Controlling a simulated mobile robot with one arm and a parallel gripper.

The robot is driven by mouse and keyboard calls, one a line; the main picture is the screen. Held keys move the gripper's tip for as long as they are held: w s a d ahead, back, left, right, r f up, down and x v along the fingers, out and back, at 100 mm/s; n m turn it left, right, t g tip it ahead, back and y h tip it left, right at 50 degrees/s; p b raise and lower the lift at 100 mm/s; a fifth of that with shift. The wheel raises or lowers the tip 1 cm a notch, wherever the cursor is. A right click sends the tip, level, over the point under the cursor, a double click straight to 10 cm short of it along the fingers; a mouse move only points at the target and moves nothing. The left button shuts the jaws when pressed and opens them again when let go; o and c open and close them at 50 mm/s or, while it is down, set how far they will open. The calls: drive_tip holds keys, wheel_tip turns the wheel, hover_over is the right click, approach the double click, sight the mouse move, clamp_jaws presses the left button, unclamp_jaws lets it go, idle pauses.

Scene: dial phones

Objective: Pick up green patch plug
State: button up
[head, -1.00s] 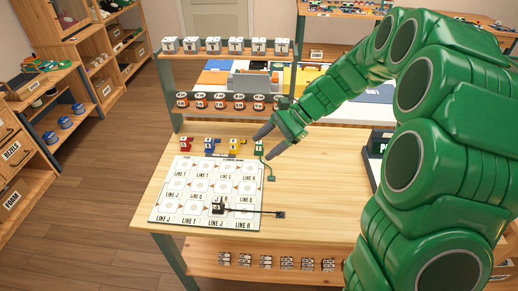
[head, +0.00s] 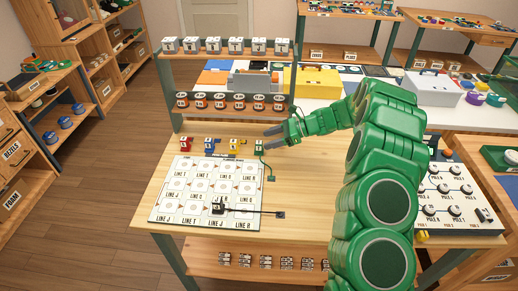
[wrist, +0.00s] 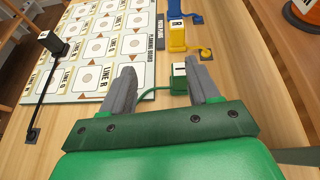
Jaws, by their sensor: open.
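The green patch plug (head: 259,147) stands upright on the wooden table, right of the yellow plug, with its cord running to a small square pad (head: 271,178). In the wrist view the green plug (wrist: 179,78), with a white label, stands just beyond my fingers, nearest the right finger, partly hidden by it. A green cord curves from it to the left between the fingers. My gripper (head: 273,138) is open and empty, its fingers just above and right of the plug in the head view. The gripper (wrist: 158,85) also shows in the wrist view.
A yellow plug (head: 234,145), a blue plug (head: 209,145) and a red plug (head: 186,144) stand in a row to the left. The planning board (head: 160,208) carries a black plug (head: 218,207) with a cord. A shelf with orange spools (head: 220,101) rises behind.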

sight(261, 142)
drive_tip(key=w+f, duration=0.1)
drive_tip(key=w+f+m, duration=0.1)
drive_tip(key=f, duration=0.1)
drive_tip(key=shift+w+d+t, duration=0.1)
drive_tip(key=shift+d+t, duration=0.2)
drive_tip(key=shift+d, duration=0.1)
drive_tip(key=shift+r+x, duration=0.2)
drive_tip(key=shift+x, duration=3.65)
drive_tip(key=shift+w+a, duration=0.1)
drive_tip(key=shift+w, duration=0.1)
drive_tip(key=shift+c, duration=0.2)
drive_tip(key=c, duration=1)
